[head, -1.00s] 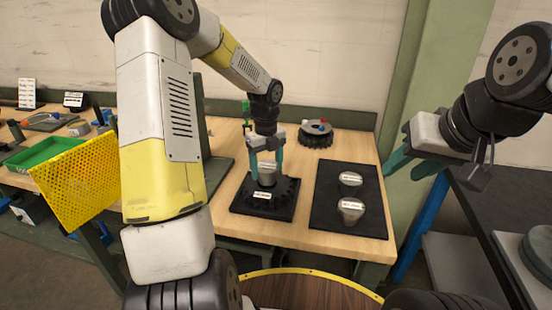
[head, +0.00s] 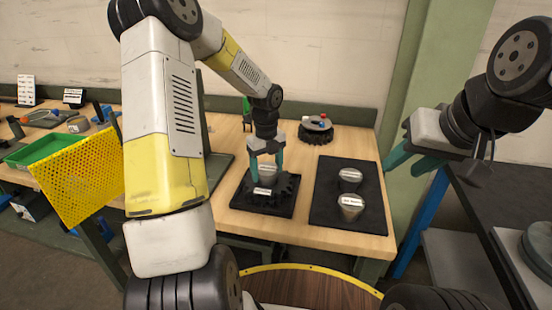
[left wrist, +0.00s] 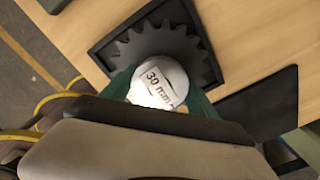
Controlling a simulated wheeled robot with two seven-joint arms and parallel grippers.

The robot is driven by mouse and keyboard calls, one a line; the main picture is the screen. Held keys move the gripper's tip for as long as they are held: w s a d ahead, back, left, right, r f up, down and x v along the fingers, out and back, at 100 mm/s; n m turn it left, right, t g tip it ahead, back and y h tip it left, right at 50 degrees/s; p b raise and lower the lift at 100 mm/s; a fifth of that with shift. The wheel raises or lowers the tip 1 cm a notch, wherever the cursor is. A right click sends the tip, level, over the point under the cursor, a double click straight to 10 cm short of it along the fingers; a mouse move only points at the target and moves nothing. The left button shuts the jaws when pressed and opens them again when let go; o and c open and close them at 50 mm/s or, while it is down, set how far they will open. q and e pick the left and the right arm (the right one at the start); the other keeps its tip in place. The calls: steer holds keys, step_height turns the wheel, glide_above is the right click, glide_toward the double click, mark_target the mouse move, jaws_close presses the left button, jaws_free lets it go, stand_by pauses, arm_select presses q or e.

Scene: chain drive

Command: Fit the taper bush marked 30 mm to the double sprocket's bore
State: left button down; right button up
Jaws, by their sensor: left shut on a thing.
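My left gripper (head: 266,166) is shut on a silvery taper bush (head: 267,170). Its label reads "30 mm" in the left wrist view (left wrist: 158,82). The bush is upright and right over the dark double sprocket (head: 286,190), which lies on a black square tray (head: 283,210). The sprocket's teeth also show in the left wrist view (left wrist: 160,42). The bore is hidden behind the bush and fingers, so I cannot tell how far the bush is in it. My right gripper (head: 408,164) is at the right, away from the bench, its green fingers apart and empty.
Two more labelled bushes (head: 351,205) stand on a black mat (head: 327,219) right of the sprocket. A dark toothed wheel (head: 316,132) with small coloured parts lies at the back. A green bin (head: 45,150) and yellow mesh panel (head: 80,173) are at the left.

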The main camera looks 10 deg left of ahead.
mark_target(267, 169)
arm_select(q)
steer(key=shift+f, duration=0.45)
steer(key=shift+c, duration=0.7)
jaws_free()
steer(key=shift+f, duration=0.1)
steer(key=shift+r, duration=3.95)
steer(key=shift+r, duration=0.1)
steer(key=s+d+r+n+t+h, duration=0.1)
steer(key=s+r+n+t, duration=0.2)
steer(key=s+r+n, duration=0.5)
steer(key=s+d+r+n+t+h, duration=0.1)
steer(key=s+r+n+t, duration=0.2)
steer(key=s+r+n, duration=0.5)
steer(key=s+n, duration=0.8)
steer(key=n, duration=0.2)
steer(key=shift+s+r+n, duration=0.15)
steer(key=shift+r+n, duration=0.05)
steer(key=shift+n, duration=0.1)
